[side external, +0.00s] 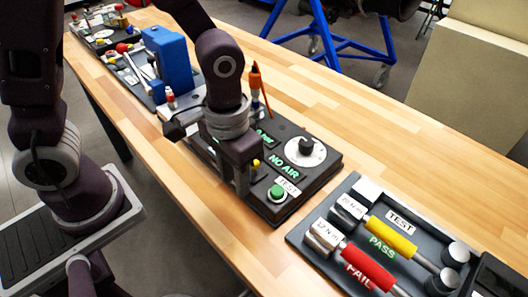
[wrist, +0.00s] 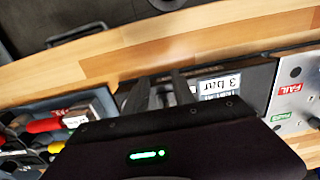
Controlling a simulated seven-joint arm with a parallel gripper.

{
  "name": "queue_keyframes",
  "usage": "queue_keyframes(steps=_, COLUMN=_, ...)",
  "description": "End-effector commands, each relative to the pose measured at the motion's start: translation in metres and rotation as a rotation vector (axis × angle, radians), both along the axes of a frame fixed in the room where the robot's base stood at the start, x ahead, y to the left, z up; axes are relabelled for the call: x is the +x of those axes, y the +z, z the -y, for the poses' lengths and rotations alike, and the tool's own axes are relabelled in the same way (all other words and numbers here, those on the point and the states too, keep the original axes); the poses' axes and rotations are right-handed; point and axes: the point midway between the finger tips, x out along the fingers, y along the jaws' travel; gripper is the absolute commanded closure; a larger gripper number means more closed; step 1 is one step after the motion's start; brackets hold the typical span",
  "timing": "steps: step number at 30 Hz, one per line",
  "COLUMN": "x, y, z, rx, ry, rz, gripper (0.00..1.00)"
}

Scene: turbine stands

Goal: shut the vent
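A dark air panel (side external: 318,163) lies on the wooden bench, with green "NO AIR" lettering, a green button by a "TEST" label and a black knob on a white dial (side external: 305,151). I cannot tell for sure which part is the vent. An upright orange handle (side external: 256,80) stands at its back edge, and a small yellow part (side external: 256,163) shows beside my gripper (side external: 242,180). My gripper is low over the panel's near left part and hides some of it.
A grey tray (side external: 295,238) with yellow "PASS" and red "FAIL" handled tools stands at the right front. A blue device (side external: 168,62) and another tray of tools stand at the back left. The bench (side external: 385,130) is bare behind the panel.

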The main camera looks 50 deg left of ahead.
Motion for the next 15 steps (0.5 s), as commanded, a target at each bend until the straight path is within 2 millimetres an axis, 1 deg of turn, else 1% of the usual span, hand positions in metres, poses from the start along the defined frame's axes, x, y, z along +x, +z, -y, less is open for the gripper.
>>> queue_keyframes(steps=2, x=0.0, y=0.0, z=0.0, rx=0.0, ry=0.0, rz=0.0, gripper=0.69)
queue_keyframes(steps=5, x=0.001, y=0.006, z=0.0, rx=-0.001, ry=0.0, rz=0.003, gripper=0.69)
queue_keyframes(steps=15, x=0.001, y=0.042, z=0.0, rx=-0.001, ry=0.0, rz=0.004, gripper=0.69)
